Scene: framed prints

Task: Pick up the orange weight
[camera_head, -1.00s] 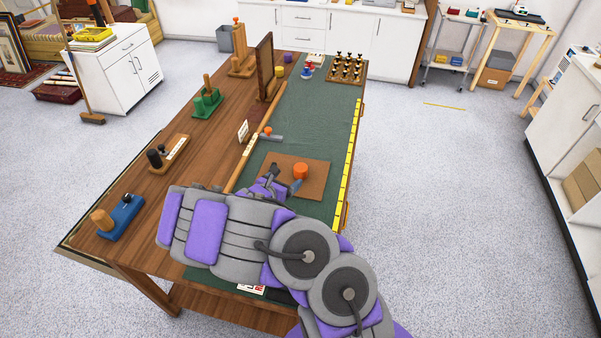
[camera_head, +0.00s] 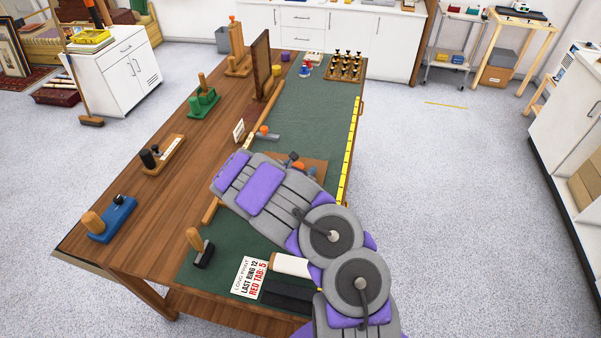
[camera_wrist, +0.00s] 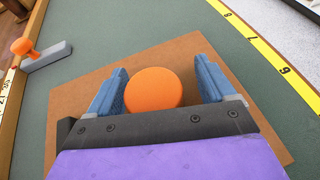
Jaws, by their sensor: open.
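The orange weight (camera_wrist: 153,90) is a round orange disc on a brown square board (camera_wrist: 75,90). In the wrist view it lies between the two blue fingers of my gripper (camera_wrist: 155,88), which is open, with a small gap visible on each side. In the head view my arm hides most of the weight; an orange bit shows beside the fingers, and the brown board (camera_head: 318,168) is partly covered. Whether the fingers are at the weight's height is hard to tell.
The board lies on a green mat (camera_head: 310,115) with a yellow ruler strip (camera_head: 347,165) along its right edge. An orange-knobbed grey tool (camera_wrist: 45,55) lies left of the board. A framed panel (camera_head: 261,65) stands farther back. A printed card (camera_head: 250,277) lies near the front.

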